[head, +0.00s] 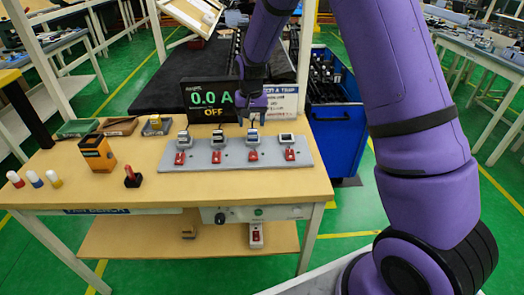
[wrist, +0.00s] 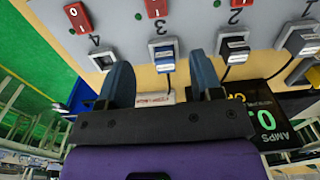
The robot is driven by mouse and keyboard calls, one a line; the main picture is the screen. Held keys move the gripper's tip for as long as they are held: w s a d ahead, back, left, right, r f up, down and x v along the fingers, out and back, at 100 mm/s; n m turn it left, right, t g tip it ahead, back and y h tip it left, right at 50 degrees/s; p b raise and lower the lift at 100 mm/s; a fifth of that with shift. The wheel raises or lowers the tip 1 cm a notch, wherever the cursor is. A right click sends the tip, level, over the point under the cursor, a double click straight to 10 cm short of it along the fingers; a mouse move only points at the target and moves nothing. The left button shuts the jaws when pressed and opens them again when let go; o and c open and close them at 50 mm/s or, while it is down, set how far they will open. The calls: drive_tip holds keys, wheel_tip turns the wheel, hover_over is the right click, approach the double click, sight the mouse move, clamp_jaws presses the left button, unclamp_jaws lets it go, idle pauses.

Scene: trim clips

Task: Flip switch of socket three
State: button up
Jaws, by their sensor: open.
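A grey socket strip (head: 235,157) lies on the bench with several sockets in a row, each with a red switch in front. Socket three (head: 253,137) is third from the left, and a plug (wrist: 165,60) sits in it. Its red switch (head: 253,155) is also at the top edge of the wrist view (wrist: 156,8), partly cut off, with white marks. I cannot tell its position. My gripper (head: 251,121) is open and empty behind and above socket three. In the wrist view its fingers (wrist: 162,80) are spread on either side of the plug.
Socket four (wrist: 103,60) has no plug. A display (head: 209,100) behind the strip reads 0.0 A, OFF. An orange-black box (head: 97,153), a red-black item (head: 132,177) and coloured cylinders (head: 36,179) stand left. A blue cabinet (head: 338,130) stands behind the bench. Bench front is clear.

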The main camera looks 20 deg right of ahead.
sight(253, 152)
drive_tip(key=f, duration=1.2)
drive_tip(key=shift+w+d+f, duration=0.1)
drive_tip(key=shift+d+f, duration=0.1)
drive_tip(key=shift+f, duration=0.15)
